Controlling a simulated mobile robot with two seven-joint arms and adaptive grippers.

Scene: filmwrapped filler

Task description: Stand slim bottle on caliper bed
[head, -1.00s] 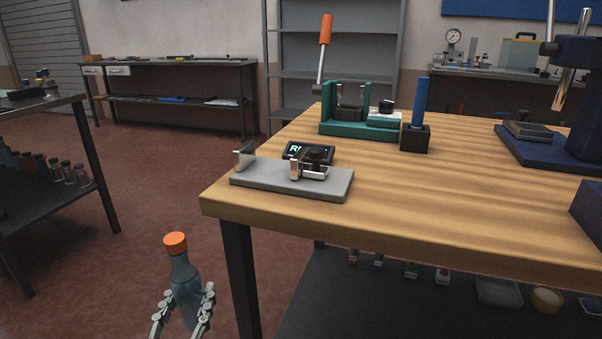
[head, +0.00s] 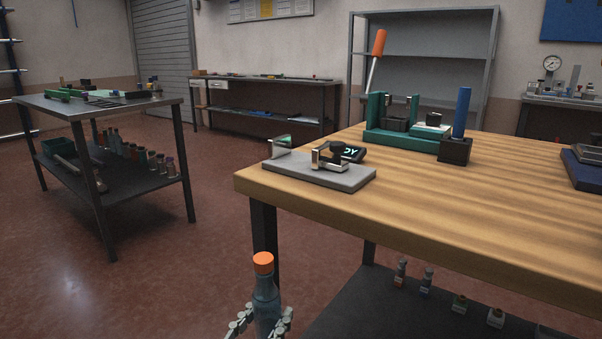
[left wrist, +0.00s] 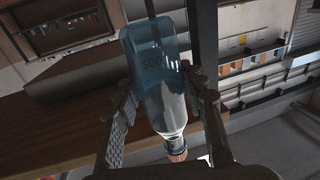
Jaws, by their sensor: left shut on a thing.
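A slim blue-grey bottle (head: 266,297) with an orange cap stands upright in my left gripper (head: 260,326) at the bottom of the head view. The gripper is shut on its body. In the left wrist view the bottle (left wrist: 158,85) lies between the two fingers (left wrist: 165,110), its orange cap toward the bottom of the picture. The caliper bed (head: 312,174) is a grey plate with metal jaws and a dark display, on the near left corner of the wooden table. The bottle is in front of that table and lower than its top, apart from the bed. My right gripper is not in view.
The wooden table (head: 450,208) has a thick front edge between the bottle and the bed. A green fixture (head: 398,138) with an orange-handled lever and a black block with a blue post (head: 455,150) stand behind the bed. A dark side table (head: 98,106) stands left, with open floor between.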

